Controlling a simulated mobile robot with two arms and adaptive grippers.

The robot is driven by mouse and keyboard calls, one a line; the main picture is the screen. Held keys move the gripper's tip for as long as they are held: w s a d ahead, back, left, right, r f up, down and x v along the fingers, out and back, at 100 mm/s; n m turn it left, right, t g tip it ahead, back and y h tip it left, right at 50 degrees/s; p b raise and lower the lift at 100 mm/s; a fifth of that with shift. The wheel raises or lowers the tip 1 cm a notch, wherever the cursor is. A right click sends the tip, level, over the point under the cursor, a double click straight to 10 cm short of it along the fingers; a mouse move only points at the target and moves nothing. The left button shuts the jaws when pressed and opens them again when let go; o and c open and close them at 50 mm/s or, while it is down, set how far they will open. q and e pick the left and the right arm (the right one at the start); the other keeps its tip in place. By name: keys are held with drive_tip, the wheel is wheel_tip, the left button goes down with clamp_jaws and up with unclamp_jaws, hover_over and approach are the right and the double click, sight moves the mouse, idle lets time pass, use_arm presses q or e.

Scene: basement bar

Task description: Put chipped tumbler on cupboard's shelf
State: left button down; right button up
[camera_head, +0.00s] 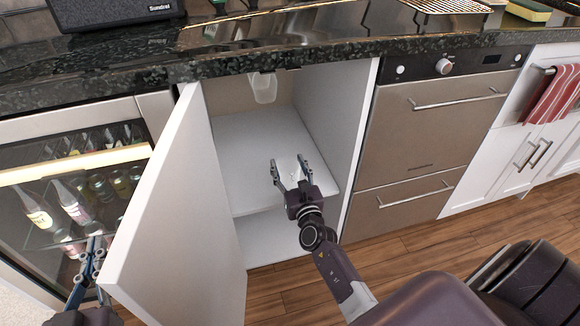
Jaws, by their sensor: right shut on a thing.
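The cupboard (199,130) under the counter has its white door (170,210) swung open to the left. Its white shelf (250,140) shows inside, with a lower compartment beneath. My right gripper (289,164) reaches in over the front part of the shelf. It is shut on the chipped tumbler (289,170), a clear glass that is hard to make out between the fingers. I cannot tell whether the glass touches the shelf. The chip is not visible. My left gripper (97,240) is at the lower left, outside the door; its finger gap is unclear.
A translucent cup-shaped thing (264,88) is at the cupboard's upper back. A glass-front fridge with bottles (70,200) stands left of the door. Steel drawers (425,125) are on the right. The dark countertop (300,55) overhangs the opening. Shelf room is free behind and left of the gripper.

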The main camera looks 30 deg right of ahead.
use_arm(q)
drive_tip(key=shift+r, duration=0.25)
use_arm(e)
drive_tip(key=shift+r, duration=0.1)
use_arm(q)
drive_tip(key=shift+r, duration=0.1)
use_arm(e)
drive_tip(key=o, duration=1.8)
drive_tip(key=shift+c, duration=0.2)
use_arm(q)
drive_tip(key=shift+r, duration=0.2)
